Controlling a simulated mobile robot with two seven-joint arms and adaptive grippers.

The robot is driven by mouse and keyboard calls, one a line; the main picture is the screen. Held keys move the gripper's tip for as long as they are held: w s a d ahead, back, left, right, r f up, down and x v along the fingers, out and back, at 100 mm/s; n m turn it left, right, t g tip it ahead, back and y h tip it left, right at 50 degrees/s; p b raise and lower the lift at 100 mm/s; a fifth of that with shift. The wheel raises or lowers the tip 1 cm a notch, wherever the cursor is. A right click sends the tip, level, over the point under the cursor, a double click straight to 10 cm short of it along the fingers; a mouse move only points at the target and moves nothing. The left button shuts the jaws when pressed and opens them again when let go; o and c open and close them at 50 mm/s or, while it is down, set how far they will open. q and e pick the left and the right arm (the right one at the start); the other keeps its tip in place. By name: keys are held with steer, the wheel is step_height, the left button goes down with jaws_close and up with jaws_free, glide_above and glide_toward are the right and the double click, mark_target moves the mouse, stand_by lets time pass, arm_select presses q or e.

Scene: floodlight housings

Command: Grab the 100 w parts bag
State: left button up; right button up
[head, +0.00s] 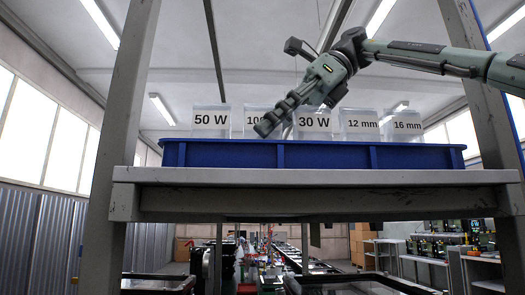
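A clear bin labelled "100", the rest of its label hidden, is the 100 W bin (251,113). It stands in a blue tray (330,156) on a high shelf, between the 50 W bin (210,121) and the 30 W bin (314,123). My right gripper (266,127) reaches in from the upper right and points down to the left. Its tip overlaps the right part of the 100 W bin's label. I cannot tell whether it touches the bin or whether its fingers are open. No parts bag is distinguishable. My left gripper is not in view.
Bins labelled 12 mm (361,125) and 16 mm (405,126) stand to the right in the tray. The shelf (320,178) runs between upright posts on the left (125,120) and right (487,100). Above the bins, the space is open on the left.

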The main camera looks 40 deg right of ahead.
steer(key=shift+c, duration=0.6)
jaws_close()
steer(key=shift+r, duration=0.1)
